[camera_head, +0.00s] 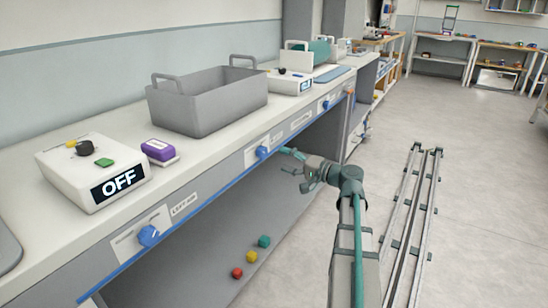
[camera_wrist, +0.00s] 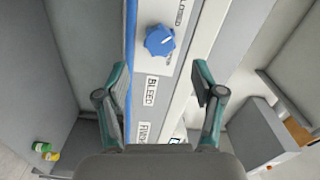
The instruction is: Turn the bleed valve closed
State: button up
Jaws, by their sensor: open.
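The bleed valve is a blue knob (camera_wrist: 160,40) on the bench front, between and beyond my fingertips in the wrist view. A white pointer mark on it slants to the upper right. A "CLOSED" marking is printed above it on a white plate, and a "BLEED" label (camera_wrist: 151,90) is below it. In the head view the knob (camera_head: 262,152) is the middle one of the blue knobs. My gripper (camera_wrist: 160,76) is open and empty, apart from the knob. In the head view my gripper (camera_head: 288,160) is just right of the knob, in front of the bench.
Other blue knobs are on the bench front, at the near left (camera_head: 148,236) and farther back (camera_head: 326,104). A grey bin (camera_head: 207,98), a box showing "OFF" (camera_head: 95,172) and a purple block (camera_head: 158,150) stand on top. Coloured pieces (camera_head: 251,256) lie below.

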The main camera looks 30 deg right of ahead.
jog(key=shift+v, duration=1.8)
jog(key=shift+a, duration=0.1)
jog(key=s+a+f+n+g, duration=0.1)
jog(key=s+a+f+g, duration=0.45)
jog(key=f, duration=0.55)
jog(key=s+a+f+n+g+h, duration=0.1)
jog(key=s+a+f+g, duration=0.45)
jog(key=f, duration=0.65)
jog(key=s+a+f+n+g, duration=0.1)
jog(key=s+a+f+g, duration=0.4)
jog(key=f, duration=0.6)
jog(key=s+a+f+n+g+h, duration=0.25)
jog(key=s+a+f+g, duration=0.2)
jog(key=s, duration=0.65)
jog(key=s+a+f+n+g+h, duration=0.2)
jog(key=s+a+f+g+h, duration=0.3)
jog(key=s, duration=0.6)
jog(key=s+a+f+n+g+h, duration=0.15)
jog(key=s+f+g, duration=0.35)
jog(key=s, duration=0.6)
jog(key=w+r+t+p, duration=0.2)
jog(key=r+t+p, duration=0.2)
jog(key=p, duration=1)
jog(key=w+r+t+p, duration=0.2)
jog(key=r+t+p, duration=0.2)
jog(key=r+p, duration=0.7)
jog(key=p, duration=0.4)
jog(key=shift+w+a+r+y+p, duration=0.3)
jog(key=shift+w+a+r+y, duration=0.05)
jog(key=shift+w+a+y, duration=0.05)
